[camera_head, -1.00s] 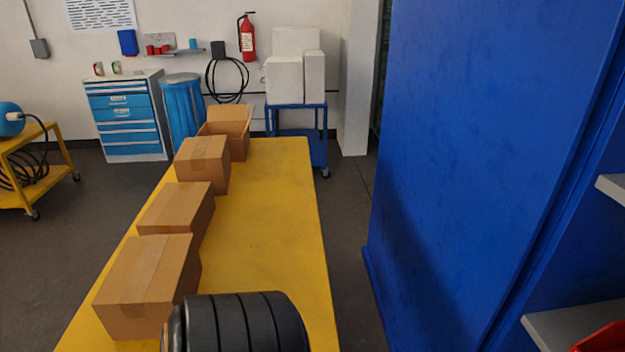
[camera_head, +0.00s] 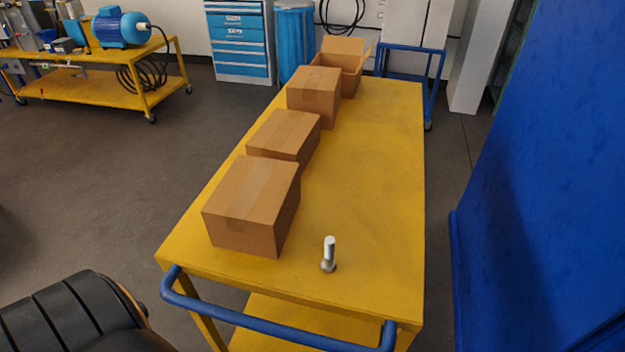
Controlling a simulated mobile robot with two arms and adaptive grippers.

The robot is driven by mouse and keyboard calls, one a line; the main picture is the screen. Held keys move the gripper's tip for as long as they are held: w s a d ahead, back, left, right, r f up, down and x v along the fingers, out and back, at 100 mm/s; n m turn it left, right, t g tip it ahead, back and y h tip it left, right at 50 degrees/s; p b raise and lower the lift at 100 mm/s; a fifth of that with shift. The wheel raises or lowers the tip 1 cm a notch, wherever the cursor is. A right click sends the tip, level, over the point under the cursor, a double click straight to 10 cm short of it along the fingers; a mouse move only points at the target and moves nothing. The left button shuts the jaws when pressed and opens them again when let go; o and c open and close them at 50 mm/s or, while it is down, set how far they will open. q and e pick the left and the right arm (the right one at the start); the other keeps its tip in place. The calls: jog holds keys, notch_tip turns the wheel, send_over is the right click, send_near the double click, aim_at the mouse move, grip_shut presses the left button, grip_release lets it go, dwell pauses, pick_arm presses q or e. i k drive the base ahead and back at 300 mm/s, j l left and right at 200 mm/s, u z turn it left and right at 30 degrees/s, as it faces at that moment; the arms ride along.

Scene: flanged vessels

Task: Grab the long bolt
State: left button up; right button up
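The long bolt (camera_head: 329,254) is a silver metal bolt standing upright on its head near the front edge of the yellow cart top (camera_head: 370,190). It stands to the right of the nearest cardboard box and apart from it. A dark ribbed part of my own arm shows at the lower left, away from the bolt. Neither of my grippers is in view.
Several cardboard boxes (camera_head: 252,205) line the cart's left side, with an open one (camera_head: 342,67) at the far end. A blue handle bar (camera_head: 275,328) runs along the cart's front. A blue cabinet (camera_head: 545,190) stands at right. The cart's right half is mostly clear.

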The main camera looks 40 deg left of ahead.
aim_at(328, 264)
jog(key=u, duration=0.9)
